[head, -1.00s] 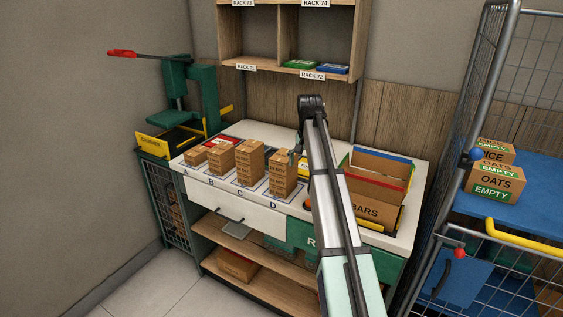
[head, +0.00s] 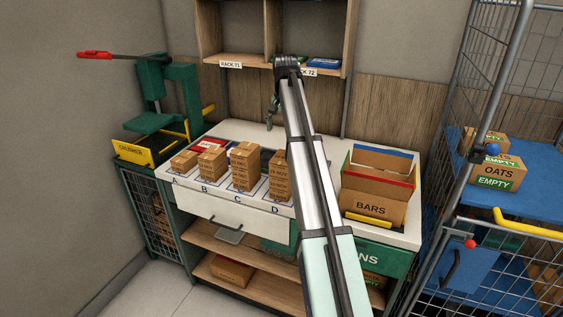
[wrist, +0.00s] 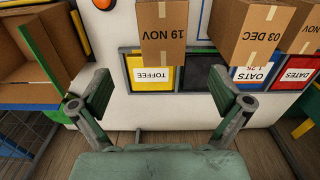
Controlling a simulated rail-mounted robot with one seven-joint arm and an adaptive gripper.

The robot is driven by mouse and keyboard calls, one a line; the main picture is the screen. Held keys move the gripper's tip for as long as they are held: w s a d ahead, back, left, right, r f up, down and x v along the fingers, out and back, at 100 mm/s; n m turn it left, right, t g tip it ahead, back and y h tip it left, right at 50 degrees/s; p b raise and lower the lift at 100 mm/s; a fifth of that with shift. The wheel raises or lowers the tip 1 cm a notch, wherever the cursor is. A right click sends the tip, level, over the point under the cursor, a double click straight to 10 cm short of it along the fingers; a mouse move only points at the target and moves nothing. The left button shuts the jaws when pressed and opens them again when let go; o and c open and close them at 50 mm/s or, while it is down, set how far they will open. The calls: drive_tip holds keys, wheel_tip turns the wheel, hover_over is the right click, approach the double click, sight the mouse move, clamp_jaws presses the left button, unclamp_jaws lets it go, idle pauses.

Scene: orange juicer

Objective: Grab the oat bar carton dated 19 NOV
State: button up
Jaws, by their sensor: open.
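The carton dated 19 NOV (wrist: 163,35) shows upside down at the top middle of the wrist view, brown with a pale tape strip. It appears to be the top of the stack at mark D (head: 279,178) in the head view. A carton dated 03 DEC (wrist: 250,30) stands to its right in the wrist view. My gripper (wrist: 163,95) is open and empty, its two fingers wide apart, short of the 19 NOV carton and roughly lined up with it. In the head view my gripper (head: 271,118) hangs over the back of the counter, behind the stacks.
An open BARS box (head: 372,207) stands right on the counter (head: 322,190). Shelves (head: 235,62) rise behind. A wire cage trolley (head: 440,200) is far right.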

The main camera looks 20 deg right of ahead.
sight(283, 157)
wheel_tip(283, 157, down, 8)
drive_tip(key=shift+f+p, duration=0.1)
drive_tip(key=shift+p, duration=0.9)
drive_tip(key=shift+w+f+p, duration=0.15)
drive_tip(key=shift+f+p, duration=0.5)
drive_tip(key=shift+f, duration=0.7)
drive_tip(key=shift+w+f+p, duration=0.1)
drive_tip(key=shift+f+p, duration=0.5)
drive_tip(key=shift+f, duration=0.7)
drive_tip(key=c, duration=1.2)
